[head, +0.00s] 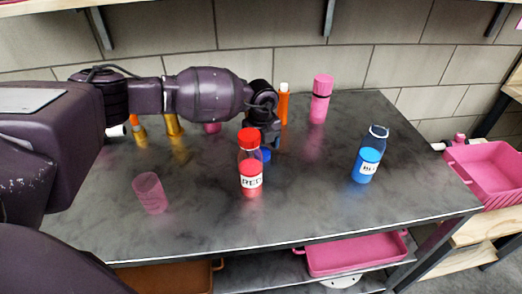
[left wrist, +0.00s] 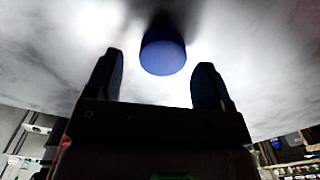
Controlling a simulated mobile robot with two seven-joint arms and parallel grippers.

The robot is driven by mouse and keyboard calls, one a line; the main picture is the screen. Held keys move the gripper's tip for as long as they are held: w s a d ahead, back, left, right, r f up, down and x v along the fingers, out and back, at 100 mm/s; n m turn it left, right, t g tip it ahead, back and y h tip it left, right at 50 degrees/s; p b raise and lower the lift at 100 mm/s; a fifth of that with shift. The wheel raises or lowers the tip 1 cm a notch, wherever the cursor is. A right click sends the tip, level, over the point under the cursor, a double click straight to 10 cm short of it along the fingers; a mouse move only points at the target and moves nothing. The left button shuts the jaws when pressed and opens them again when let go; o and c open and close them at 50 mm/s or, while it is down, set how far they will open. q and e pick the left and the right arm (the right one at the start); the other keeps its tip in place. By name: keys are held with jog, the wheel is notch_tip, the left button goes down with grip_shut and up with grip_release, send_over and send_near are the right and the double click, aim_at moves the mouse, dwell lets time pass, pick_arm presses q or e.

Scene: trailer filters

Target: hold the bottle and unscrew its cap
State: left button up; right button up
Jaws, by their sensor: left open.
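A clear bottle with red contents, a white label and a red cap (head: 249,138) stands upright on the grey table; its body (head: 250,180) shows below. A bottle with blue contents (head: 367,165) stands upright to the right; its top looks uncapped. A blue cap (head: 265,156) lies on the table, partly hidden behind the red bottle. My left gripper (head: 268,138) is behind the red bottle, above the blue cap. In the left wrist view the left gripper (left wrist: 157,88) is open, with the blue cap (left wrist: 163,57) beyond and between its fingertips. My right gripper is not in view.
A pink tumbler (head: 150,193) stands at the front left of the table (head: 330,215). A pink bottle (head: 321,98) and an orange bottle (head: 283,105) stand at the back. A pink crate (head: 490,172) is off the right edge. The front right is clear.

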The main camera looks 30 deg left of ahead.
pick_arm(q)
notch_tip(320, 180, up, 10)
jog(key=p, duration=0.1)
jog(key=shift+p, duration=0.3)
jog(key=shift+d+f, duration=0.1)
